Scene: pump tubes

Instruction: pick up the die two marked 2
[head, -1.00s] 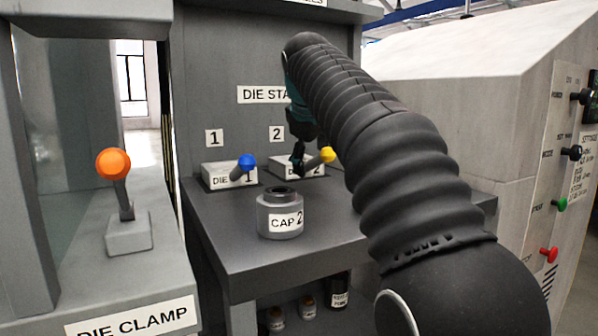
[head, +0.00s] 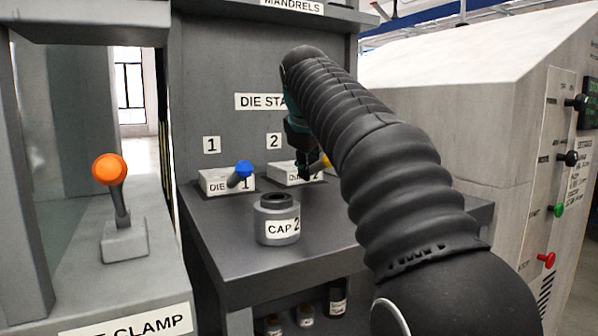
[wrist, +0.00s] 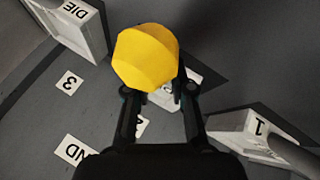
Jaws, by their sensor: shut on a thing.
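Die two is a light block (head: 290,173) with a yellow knob on a handle, at the back of the die stand shelf under the "2" label. Its yellow knob (wrist: 147,57) fills the upper middle of the wrist view, between and beyond my fingertips. My gripper (head: 308,165) is at the yellow knob and hides most of it in the head view. In the wrist view my gripper (wrist: 158,95) has its two fingers on either side of the knob's near part, shut on it. Whether the block is off the shelf cannot be told.
Die 1, a light block with a blue knob (head: 243,168), stands left of die two. A grey cap marked 2 (head: 277,219) stands in front on the shelf (head: 225,232). An orange-knobbed lever (head: 109,170) is at the left. A control panel is at the right.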

